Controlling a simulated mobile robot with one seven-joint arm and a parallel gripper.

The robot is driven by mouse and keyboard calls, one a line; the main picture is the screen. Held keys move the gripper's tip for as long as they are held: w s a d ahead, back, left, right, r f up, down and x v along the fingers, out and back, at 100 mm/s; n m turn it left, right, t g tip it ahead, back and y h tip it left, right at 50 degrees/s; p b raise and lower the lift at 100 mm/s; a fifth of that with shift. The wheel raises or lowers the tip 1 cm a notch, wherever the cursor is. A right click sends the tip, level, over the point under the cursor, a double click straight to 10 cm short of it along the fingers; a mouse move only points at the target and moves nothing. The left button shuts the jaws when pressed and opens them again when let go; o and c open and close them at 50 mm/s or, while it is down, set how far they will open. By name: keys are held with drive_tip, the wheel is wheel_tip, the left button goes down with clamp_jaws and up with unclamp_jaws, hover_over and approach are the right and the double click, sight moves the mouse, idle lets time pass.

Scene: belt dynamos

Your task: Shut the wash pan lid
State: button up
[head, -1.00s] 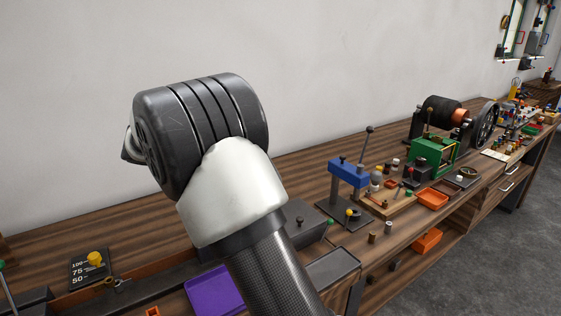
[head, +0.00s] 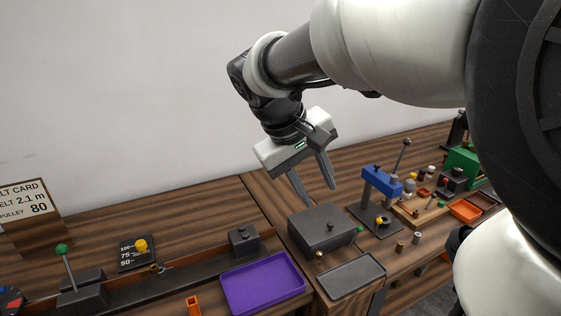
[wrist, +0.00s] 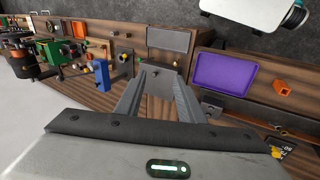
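A dark grey box (head: 318,234) with a flat top and a small knob stands on the bench in the head view. A shallow dark grey tray (head: 350,277) lies in front of it, also visible in the wrist view (wrist: 170,40). I take the box to be the wash pan, but no label shows this. Its top looks flat and level; I cannot tell whether it is fully shut. My gripper (head: 317,196) is open and empty, fingers pointing down above the box's back edge. In the wrist view the box (wrist: 160,82) shows between the fingertips (wrist: 160,68).
A purple tray (head: 262,284) lies left of the box, with a small dark block (head: 244,240) behind it. A blue-topped press (head: 380,185) stands close on the right. A green-knobbed lever (head: 66,262) is at far left. Open air lies above the box.

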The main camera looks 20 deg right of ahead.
drive_tip(key=shift+s+a+r+t+y+p, duration=0.15)
drive_tip(key=shift+s+a+r+y, duration=0.1)
drive_tip(key=shift+s, duration=0.35)
drive_tip(key=shift+s+a+r+t+y+p, duration=0.1)
drive_tip(key=shift+s+a+r+y+p, duration=0.15)
drive_tip(key=shift+s, duration=0.3)
drive_tip(key=shift+s+a+r+t+y+p, duration=0.1)
drive_tip(key=shift+s+r+t+y, duration=0.15)
drive_tip(key=shift+s, duration=0.35)
drive_tip(key=s+a+r+m+t+y+p, duration=0.1)
drive_tip(key=s+a+t+y+p, duration=0.2)
drive_tip(key=s, duration=0.6)
drive_tip(key=shift+a+m, duration=0.3)
drive_tip(key=shift+a, duration=0.65)
drive_tip(key=shift+y, duration=0.25)
